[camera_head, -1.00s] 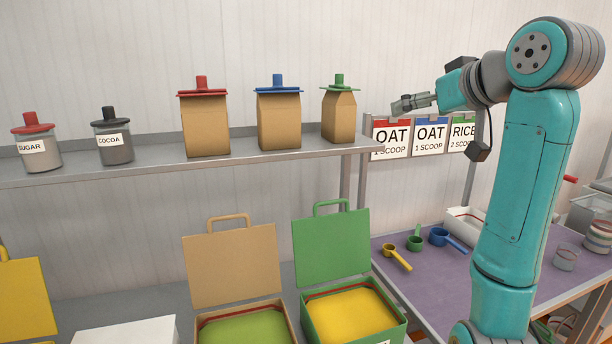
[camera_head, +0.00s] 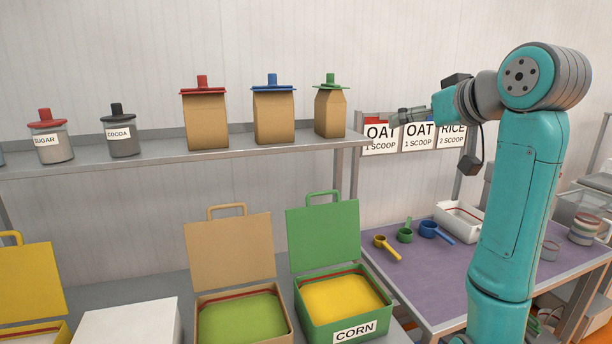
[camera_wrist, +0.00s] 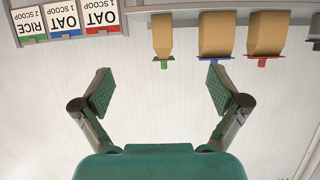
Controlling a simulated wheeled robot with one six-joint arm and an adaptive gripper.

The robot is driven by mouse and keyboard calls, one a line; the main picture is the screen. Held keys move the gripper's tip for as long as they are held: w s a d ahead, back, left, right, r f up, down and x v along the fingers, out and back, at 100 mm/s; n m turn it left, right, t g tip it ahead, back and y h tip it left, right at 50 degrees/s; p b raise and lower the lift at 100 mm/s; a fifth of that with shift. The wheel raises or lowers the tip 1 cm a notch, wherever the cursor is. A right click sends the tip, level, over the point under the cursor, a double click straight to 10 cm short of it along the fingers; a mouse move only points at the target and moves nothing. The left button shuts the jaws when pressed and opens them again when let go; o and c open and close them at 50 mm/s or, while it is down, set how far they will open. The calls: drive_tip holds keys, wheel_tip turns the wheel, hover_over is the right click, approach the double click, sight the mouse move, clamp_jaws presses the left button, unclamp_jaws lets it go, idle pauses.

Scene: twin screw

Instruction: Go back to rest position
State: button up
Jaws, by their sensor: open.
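The wrist view is upside down; the signs and bags lie beyond the fingers, along the top of the picture.
A shelf (camera_head: 170,152) holds three lidded bags and SUGAR and COCOA jars. Sign cards (camera_head: 420,137) hang beside it. Open boxes, including the green CORN box (camera_head: 372,327), stand below. A purple table (camera_head: 415,270) holds three scoops and a white bin (camera_head: 462,220).

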wheel_tip(320, 180, down, 28)
drive_tip(key=w+m, duration=0.1)
drive_tip(key=m, duration=0.1)
drive_tip(key=s+f+m+h, duration=0.1)
drive_tip(key=s+f, duration=0.3)
drive_tip(key=f, duration=0.3)
drive_tip(key=s+a+f+t, duration=0.1)
drive_tip(key=s+f, duration=0.3)
drive_tip(key=f, duration=0.3)
drive_tip(key=s+f+m+h, duration=0.1)
drive_tip(key=s+f, duration=0.4)
drive_tip(key=f, duration=0.2)
drive_tip(key=s+f+h, duration=0.1)
drive_tip(key=s+f, duration=0.4)
drive_tip(key=s, duration=0.6)
drive_tip(key=s+f+h, duration=0.1)
drive_tip(key=s+f, duration=0.4)
drive_tip(key=s, duration=0.6)
drive_tip(key=a+f+v, duration=0.1)
drive_tip(key=f+v, duration=0.1)
drive_tip(key=v, duration=2.1)
drive_tip(key=shift+s+n+t, duration=0.4)
drive_tip(key=shift+s, duration=0.1)
